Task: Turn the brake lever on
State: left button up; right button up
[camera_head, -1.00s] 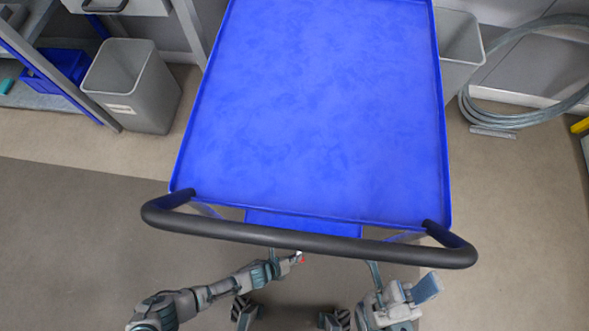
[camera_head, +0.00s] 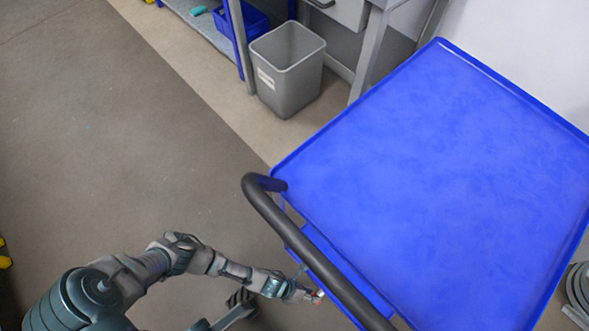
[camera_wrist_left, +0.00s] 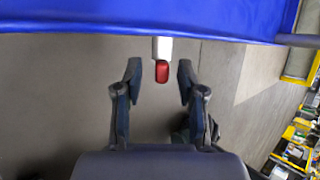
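The brake lever (camera_wrist_left: 162,49) is a short pale bar with a red tip (camera_wrist_left: 162,72). It sticks out below the blue cart's edge in the left wrist view. In the head view, its red and white end (camera_head: 318,296) shows small beside the black push handle (camera_head: 308,252). My left gripper (camera_head: 301,294) is at that end, below the handle. In the left wrist view my left gripper (camera_wrist_left: 158,76) is open. One finger is on each side of the red tip, with visible gaps on both sides. My right gripper is not in view.
The blue cart's (camera_head: 450,170) flat, empty top fills the right of the head view. A grey bin (camera_head: 288,78) stands beyond it near a shelf with a blue crate (camera_head: 243,22). Yellow bins (camera_wrist_left: 297,133) show at right in the wrist view.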

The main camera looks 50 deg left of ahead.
pick_arm(q)
jog(key=v, duration=1)
jog(key=shift+s+a, duration=0.1)
jog(key=shift+a, duration=0.05)
